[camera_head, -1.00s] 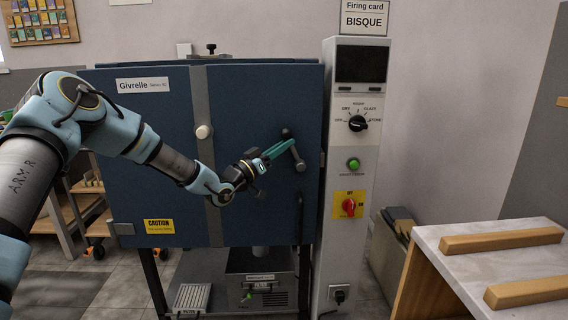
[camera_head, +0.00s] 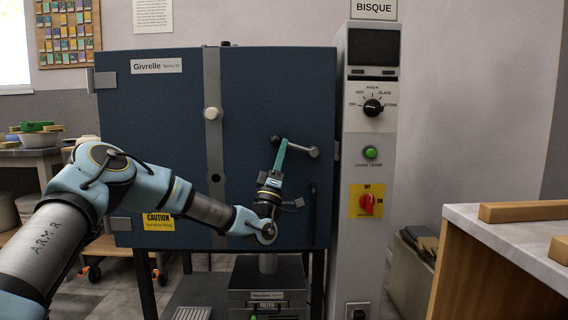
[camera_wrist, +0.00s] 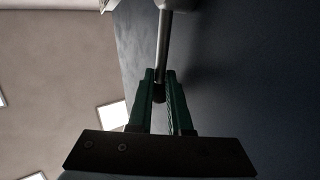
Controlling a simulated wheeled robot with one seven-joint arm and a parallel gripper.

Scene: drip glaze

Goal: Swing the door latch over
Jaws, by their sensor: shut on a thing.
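The door latch (camera_head: 297,147) is on the right side of the blue kiln door (camera_head: 160,105). It is a metal lever with a grey hub (camera_head: 314,152) at its right end and a dark knob at its left end. The lever lies nearly level, tilted slightly up to the left. My gripper (camera_head: 283,145) comes from below with its green fingers shut on the lever near the dark knob. In the wrist view, the fingers close around the dark end of the metal rod (camera_wrist: 164,45).
A grey control column (camera_head: 368,215) with a red switch (camera_head: 367,202) stands just right of the door. A dark vertical handle (camera_head: 312,215) is below the latch. A pale-topped table (camera_head: 470,222) stands at the lower right.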

